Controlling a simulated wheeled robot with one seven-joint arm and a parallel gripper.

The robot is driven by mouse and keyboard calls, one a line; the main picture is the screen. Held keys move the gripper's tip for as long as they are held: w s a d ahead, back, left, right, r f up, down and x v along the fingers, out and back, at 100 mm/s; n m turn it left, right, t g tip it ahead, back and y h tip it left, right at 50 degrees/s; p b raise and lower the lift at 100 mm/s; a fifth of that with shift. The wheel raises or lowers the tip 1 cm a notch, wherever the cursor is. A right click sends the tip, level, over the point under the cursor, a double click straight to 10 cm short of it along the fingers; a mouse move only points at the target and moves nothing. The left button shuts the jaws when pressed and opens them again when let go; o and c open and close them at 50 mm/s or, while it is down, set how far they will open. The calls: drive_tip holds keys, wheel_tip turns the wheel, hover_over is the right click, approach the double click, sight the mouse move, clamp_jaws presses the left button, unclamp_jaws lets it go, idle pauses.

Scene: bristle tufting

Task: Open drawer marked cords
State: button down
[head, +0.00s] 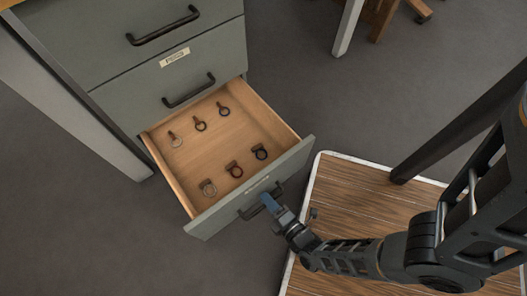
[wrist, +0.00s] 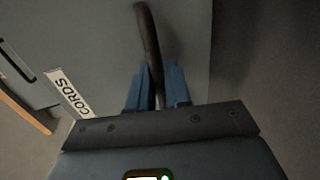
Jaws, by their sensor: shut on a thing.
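The drawer marked CORDS (head: 207,215) is the bottom drawer of a grey-green cabinet and stands pulled well out in the head view. Its label (wrist: 69,93) reads CORDS in the wrist view, beside the handle. My gripper (head: 268,202) is at the drawer front, with its blue fingers shut on the black bar handle (wrist: 149,45). The handle passes between the two fingers in the wrist view. Part of the handle is hidden by the fingers in the head view.
Several small ring-shaped items, including a dark one (head: 260,152), lie in two rows on the open drawer's wooden floor. Two drawers above, including the middle one (head: 160,85), are shut. A wooden board with a pale edge (head: 335,205) lies right of the drawer.

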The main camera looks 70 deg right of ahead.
drive_tip(key=shift+s, duration=0.15)
drive_tip(key=c, duration=1.2)
unclamp_jaws()
drive_tip(key=shift+c, duration=0.2)
drive_tip(key=p+v, duration=0.1)
drive_tip(key=v, duration=0.6)
drive_tip(key=shift+s+a, duration=0.3)
drive_tip(key=shift+r, duration=0.1)
